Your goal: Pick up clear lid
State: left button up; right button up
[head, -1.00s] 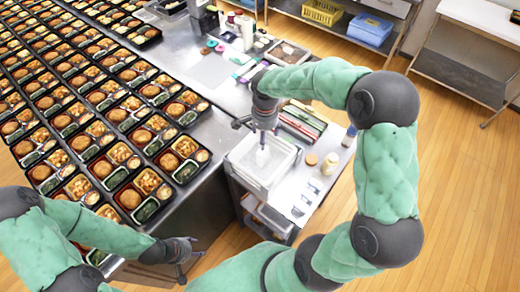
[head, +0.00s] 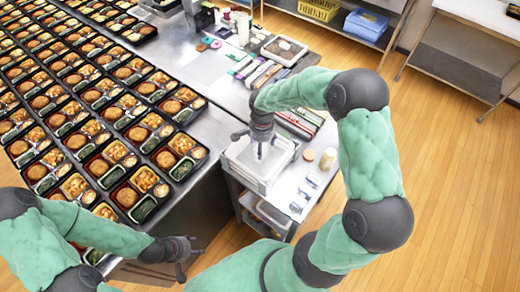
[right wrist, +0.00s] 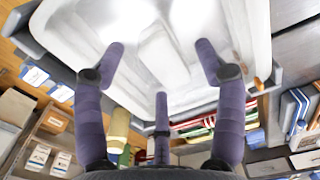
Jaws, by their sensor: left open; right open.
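A white bin (head: 238,166) stands on the side counter in the head view. It also shows in the right wrist view (right wrist: 75,25), where it holds pale, shiny, see-through shapes (right wrist: 165,45) that look like clear lids; single lids cannot be told apart. My right gripper (head: 261,150) points down over the bin. In the right wrist view its three fingers (right wrist: 159,62) are spread and nothing is held between them. Whether the fingertips touch the lids cannot be told. My left gripper (head: 188,262) is open and empty at the lower left, beside the table.
Rows of filled black bento trays (head: 115,179) cover the steel table at the left. Pens or packets (head: 300,122) lie behind the bin, and a small jar (head: 327,158) stands to its right. A grey tray (head: 285,50) sits farther back. Open wooden floor lies to the right.

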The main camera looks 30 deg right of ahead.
jog(key=c, duration=1.1)
